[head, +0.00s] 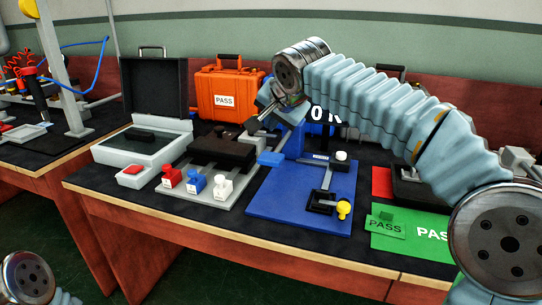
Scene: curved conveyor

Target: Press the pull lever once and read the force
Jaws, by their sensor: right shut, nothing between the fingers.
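A blue test stand (300,205) with a flat base plate sits on the bench in the middle of the head view. A light blue paddle (270,159) sticks out to the left of its upright; it looks like the pull lever. A dark display (326,116) above shows white characters like "OK", partly covered by my right arm. A yellow knob (344,208) and a black clamp (321,200) are on the plate. My right gripper (262,130) is shut and empty above the paddle; I cannot tell whether it touches anything. My left gripper is out of view.
Red, blue and white blocks (196,183) stand left of the stand, before a black fixture (222,151). A grey open-lidded case (145,143) is farther left. An orange PASS case (230,92) stands behind. Green PASS mats (410,240) lie at right.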

